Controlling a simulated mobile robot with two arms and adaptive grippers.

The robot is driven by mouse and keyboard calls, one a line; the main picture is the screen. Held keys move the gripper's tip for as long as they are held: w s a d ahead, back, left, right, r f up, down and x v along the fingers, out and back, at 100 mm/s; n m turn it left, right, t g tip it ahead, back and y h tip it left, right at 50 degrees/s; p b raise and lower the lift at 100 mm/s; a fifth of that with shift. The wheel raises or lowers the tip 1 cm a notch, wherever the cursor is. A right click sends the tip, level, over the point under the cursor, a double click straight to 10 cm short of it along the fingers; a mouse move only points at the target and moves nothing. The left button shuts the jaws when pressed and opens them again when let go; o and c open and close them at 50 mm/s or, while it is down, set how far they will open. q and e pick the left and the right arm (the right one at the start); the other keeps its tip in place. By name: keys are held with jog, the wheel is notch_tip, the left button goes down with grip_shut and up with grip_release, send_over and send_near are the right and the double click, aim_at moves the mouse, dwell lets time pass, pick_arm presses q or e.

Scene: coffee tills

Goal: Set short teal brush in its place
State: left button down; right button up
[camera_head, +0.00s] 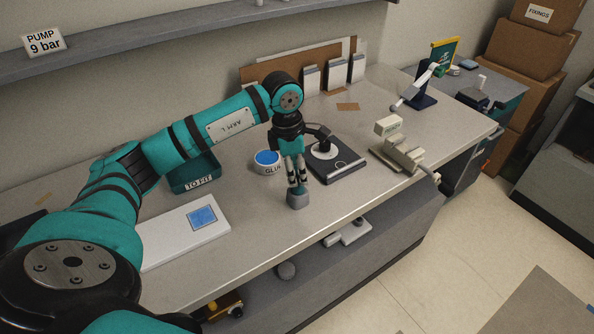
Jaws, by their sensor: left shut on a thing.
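My left gripper (297,182) points down over the front part of the counter, right of the middle of the picture. Its fingers are closed on a slim thing, most likely the short teal brush, which the fingers largely hide. My right gripper is not in view.
Behind the gripper stand a white tub (268,168) with a blue top and a black device (339,170). A teal "TO FIT" bin (192,178) and a white board (165,243) lie left. A pale machine (404,157) stands right. The front counter strip between board and machine is mostly clear.

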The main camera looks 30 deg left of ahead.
pick_arm(q)
jog(key=c, duration=1)
grip_release()
jog(key=shift+o, duration=0.2)
notch_tip(320, 180, up, 12)
jog(key=s+a, duration=0.1)
jog(key=shift+a, duration=0.15)
